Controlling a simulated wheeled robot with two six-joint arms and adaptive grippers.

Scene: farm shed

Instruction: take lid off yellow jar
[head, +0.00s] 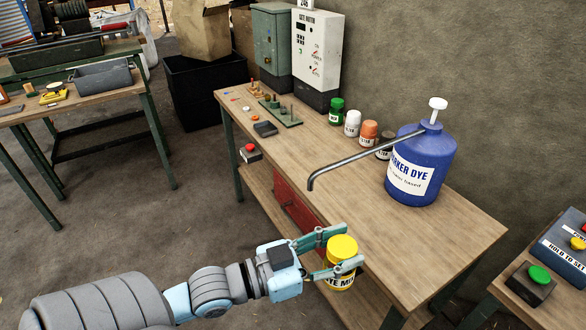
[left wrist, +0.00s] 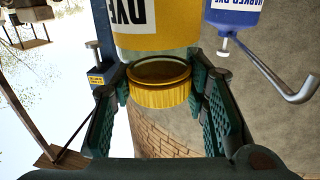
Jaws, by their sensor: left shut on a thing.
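The yellow jar (head: 341,281) has a white label and a yellow lid (head: 343,247) at its top end. The jar looks upright in the head view. In the left wrist view, which looks upside down, the jar body (left wrist: 157,40) is at the top and the ribbed lid (left wrist: 160,97) is between the fingers. My right gripper is not in view.
On the workbench (head: 440,240) stand a blue dye bottle (head: 425,160) with a long bent spout and several small jars, one green-capped (head: 336,110). A control box (head: 530,284) with a green button is at the right. The front of the benchtop is clear.

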